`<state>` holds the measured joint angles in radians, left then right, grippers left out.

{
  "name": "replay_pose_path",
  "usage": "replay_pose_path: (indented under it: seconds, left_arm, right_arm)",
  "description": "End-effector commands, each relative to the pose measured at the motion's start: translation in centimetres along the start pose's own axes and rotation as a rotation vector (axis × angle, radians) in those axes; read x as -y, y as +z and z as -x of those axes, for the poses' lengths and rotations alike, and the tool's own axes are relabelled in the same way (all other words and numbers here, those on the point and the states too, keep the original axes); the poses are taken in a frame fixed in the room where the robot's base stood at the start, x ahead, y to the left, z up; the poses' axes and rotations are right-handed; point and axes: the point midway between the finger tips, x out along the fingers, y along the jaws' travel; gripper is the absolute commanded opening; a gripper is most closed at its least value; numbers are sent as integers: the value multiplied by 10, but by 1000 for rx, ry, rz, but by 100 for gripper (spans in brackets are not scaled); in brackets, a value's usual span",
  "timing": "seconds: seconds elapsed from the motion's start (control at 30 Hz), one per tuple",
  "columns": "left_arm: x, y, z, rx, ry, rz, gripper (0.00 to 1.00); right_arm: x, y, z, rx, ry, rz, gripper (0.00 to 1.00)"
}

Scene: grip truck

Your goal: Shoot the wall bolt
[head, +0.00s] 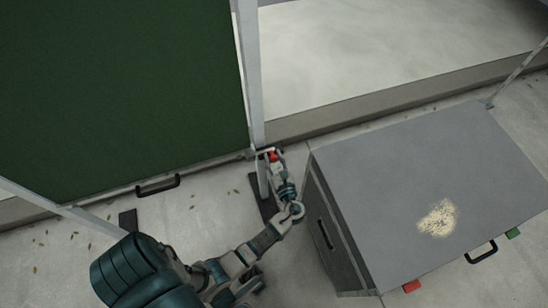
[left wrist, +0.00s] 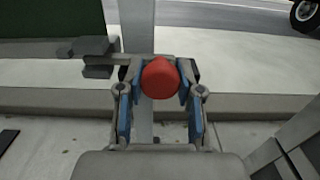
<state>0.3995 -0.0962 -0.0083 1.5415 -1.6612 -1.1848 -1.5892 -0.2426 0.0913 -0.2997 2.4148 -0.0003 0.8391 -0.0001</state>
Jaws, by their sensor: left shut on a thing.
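The wall bolt's round red knob (left wrist: 160,78) is in the middle of the left wrist view, in front of a pale upright post (left wrist: 138,30). My left gripper (left wrist: 157,88) is shut on the knob, with a blue-lined finger on each side of it. A grey metal bolt piece (left wrist: 92,62) sticks out to the left, next to the green panel's lower edge. In the head view, my left gripper (head: 275,166) reaches the red knob (head: 273,156) at the post's foot. The fingers and knob hide much of the bolt. My right gripper is not in view.
A large green panel (head: 115,85) with a black handle (head: 158,185) stands at left. A grey-topped cabinet (head: 420,170) stands close to the right of my left arm. A low kerb (head: 400,98) runs behind. Bare floor lies at lower left.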

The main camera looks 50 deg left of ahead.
Motion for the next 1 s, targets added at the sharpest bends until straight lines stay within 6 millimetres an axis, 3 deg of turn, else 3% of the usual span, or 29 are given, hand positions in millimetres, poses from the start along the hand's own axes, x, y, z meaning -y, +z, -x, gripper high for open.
replay_pose_path:
  seconds: [0.07, 0.1, 0.17, 0.57, 0.67, 1.0]
  left_arm:
    - [-5, -6, 2, -7, 10, -10, 0]
    - [-5, -6, 2, -8, 11, -10, 46]
    - [-5, -6, 2, -8, 11, -10, 60]
    - [-2, -4, 7, -6, 5, -6, 62]
    - [-2, -4, 21, -7, 4, -6, 62]
    - [-2, -6, 95, -8, 6, -9, 62]
  right_arm:
    - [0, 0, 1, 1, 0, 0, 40]
    - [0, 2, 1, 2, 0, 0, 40]
    - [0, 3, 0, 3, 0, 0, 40]
    - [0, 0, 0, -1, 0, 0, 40]
    - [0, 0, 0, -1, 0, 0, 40]
    - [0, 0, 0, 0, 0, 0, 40]
